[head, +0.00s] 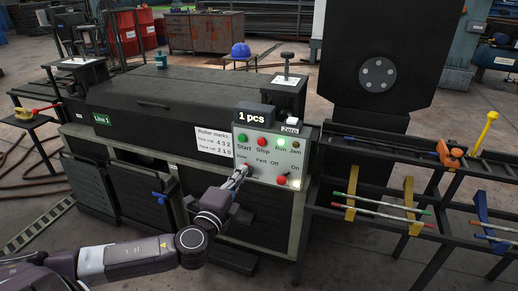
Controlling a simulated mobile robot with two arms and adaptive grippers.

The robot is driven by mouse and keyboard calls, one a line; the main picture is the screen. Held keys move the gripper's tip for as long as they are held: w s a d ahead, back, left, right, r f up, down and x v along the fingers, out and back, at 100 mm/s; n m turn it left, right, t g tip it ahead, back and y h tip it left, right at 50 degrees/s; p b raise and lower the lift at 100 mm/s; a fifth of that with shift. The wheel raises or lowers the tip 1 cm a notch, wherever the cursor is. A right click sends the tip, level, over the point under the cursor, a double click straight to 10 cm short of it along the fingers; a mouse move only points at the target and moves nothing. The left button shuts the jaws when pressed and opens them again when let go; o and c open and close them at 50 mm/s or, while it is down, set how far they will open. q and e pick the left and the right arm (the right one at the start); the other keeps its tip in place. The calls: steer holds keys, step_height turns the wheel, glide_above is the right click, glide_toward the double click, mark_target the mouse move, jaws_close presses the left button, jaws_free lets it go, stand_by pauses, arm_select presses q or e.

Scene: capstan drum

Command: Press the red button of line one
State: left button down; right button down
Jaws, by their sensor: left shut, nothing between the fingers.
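The black machine with the green "Line 1" label (102,119) has a pale control panel (254,155) on its front. A red button (262,142) sits under the display, above the word "Stop", with a green button (243,138) to its left above "Start". A second red knob or button (281,180) is at the panel's lower right. My left gripper (242,172) is shut and empty, its tips at the panel's lower left, below and left of the Stop button. I cannot tell whether the tips touch the panel. My right gripper is not in view.
The display (254,116) reads "1 pcs". The Run lamp (281,142) glows green; the Jam lamp (296,143) looks dim. A small light (296,184) glows at the panel's lower right. A dark rack (400,205) with coloured rods stands to the right.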

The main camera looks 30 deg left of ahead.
mark_target(261, 143)
arm_select(q)
steer(key=x, duration=1.4)
steer(key=shift+f, duration=0.1)
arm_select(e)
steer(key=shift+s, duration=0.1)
arm_select(q)
steer(key=shift+a, duration=0.1)
